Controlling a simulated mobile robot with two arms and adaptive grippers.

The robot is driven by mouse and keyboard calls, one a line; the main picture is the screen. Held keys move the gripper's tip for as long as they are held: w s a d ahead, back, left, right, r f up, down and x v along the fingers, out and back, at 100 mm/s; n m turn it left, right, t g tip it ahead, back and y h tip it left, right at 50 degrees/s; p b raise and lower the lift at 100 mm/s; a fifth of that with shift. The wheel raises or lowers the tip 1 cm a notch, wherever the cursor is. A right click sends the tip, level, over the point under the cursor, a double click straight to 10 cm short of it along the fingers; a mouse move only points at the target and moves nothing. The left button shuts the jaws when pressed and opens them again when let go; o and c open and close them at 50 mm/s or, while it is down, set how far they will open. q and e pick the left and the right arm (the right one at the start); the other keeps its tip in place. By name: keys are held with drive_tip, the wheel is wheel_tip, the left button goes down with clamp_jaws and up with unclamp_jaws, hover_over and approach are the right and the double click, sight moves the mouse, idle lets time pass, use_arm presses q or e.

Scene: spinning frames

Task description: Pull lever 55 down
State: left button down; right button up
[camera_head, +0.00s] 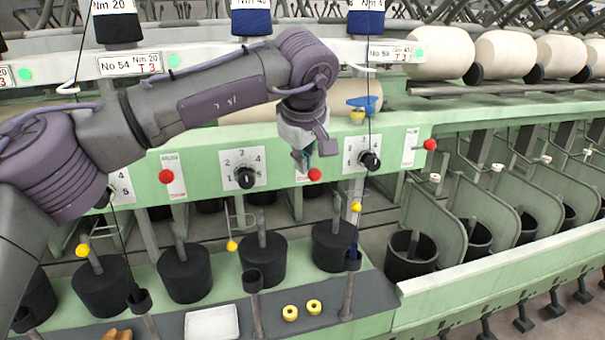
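A green panel (215,160) runs across the spinning frame and carries levers with red ball knobs. One red knob (314,174) sits just below my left gripper (309,155), which comes down over the panel from above. The fingertips are close to this knob; I cannot tell whether they touch it. The fingers are small and partly overlap, so their opening is unclear. Another red knob (166,176) is to the left and a third (430,144) to the right. No number 55 is clearly readable; a sign (130,63) reads No 54. My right gripper is not in view.
Black rotary dials (245,178) on numbered plates sit between the knobs. A blue and yellow part (360,108) stands above the panel at right. Below are black pots (184,272), yellow balls on rods and a white tray (212,322). Cream rolls (443,52) lie at upper right.

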use_arm(q)
drive_tip(key=t+b, duration=0.2)
drive_tip(key=b, duration=0.1)
drive_tip(key=shift+d+f+t+y, duration=0.2)
drive_tip(key=shift+t+y, duration=0.2)
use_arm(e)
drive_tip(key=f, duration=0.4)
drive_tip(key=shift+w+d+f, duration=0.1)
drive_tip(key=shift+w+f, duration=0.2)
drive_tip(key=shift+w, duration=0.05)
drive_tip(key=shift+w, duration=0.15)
